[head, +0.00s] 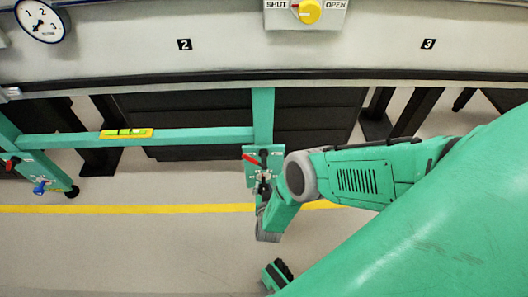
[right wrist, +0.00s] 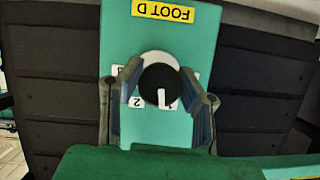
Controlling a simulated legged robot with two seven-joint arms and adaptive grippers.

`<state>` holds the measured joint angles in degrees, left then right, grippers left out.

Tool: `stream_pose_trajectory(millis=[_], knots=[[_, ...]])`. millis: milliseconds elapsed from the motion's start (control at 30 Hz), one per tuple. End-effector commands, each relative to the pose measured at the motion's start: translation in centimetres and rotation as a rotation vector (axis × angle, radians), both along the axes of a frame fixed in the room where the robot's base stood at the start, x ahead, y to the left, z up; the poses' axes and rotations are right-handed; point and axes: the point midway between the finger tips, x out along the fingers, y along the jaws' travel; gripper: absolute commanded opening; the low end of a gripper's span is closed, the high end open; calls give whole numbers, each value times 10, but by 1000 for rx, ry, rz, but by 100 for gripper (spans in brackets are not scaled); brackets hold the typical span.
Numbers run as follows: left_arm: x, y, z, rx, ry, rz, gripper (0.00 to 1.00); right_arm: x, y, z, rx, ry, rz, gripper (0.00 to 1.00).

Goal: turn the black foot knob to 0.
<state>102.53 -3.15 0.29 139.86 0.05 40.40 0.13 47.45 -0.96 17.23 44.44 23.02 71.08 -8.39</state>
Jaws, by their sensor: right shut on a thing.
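The black foot knob (right wrist: 158,82) sits on a white disc on a green plate (right wrist: 185,45) with a yellow FOOT D label (right wrist: 177,11), upside down in the right wrist view. The knob's white pointer mark points down in that picture, to the right of a small tag reading 2 (right wrist: 136,102). Other number tags are partly hidden by the fingers. My right gripper (right wrist: 160,80) is shut on the knob, one finger on each side. In the head view my right arm hides most of the gripper near the green post (head: 263,115). My left gripper is not in view.
A red lever (head: 252,159) is on the post's plate near my right arm. A green crossbar (head: 195,138) carries a yellow level (head: 127,133). A blue knob (head: 40,187) is at the left. A yellow SHUT/OPEN knob (head: 309,11) and dial (head: 40,19) are above.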

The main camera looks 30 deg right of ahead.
Motion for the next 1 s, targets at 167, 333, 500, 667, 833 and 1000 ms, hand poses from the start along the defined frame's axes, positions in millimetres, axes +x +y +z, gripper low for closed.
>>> stream_pose_trajectory(millis=[167, 333, 500, 667, 833, 1000], knots=[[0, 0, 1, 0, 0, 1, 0, -3, 2, -1, -15, 12, 1, 2], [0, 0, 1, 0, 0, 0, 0, -4, 2, -1, -27, 20, 0, 2], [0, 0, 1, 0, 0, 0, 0, -4, 2, -1, -52, 37, 1, 2], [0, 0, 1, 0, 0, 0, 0, -4, 3, -2, -105, 70, 1, 2], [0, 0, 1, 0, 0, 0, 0, -5, 4, -3, -201, 131, 2, 2], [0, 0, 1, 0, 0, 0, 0, -5, 5, -3, -311, 200, 3, 2]])
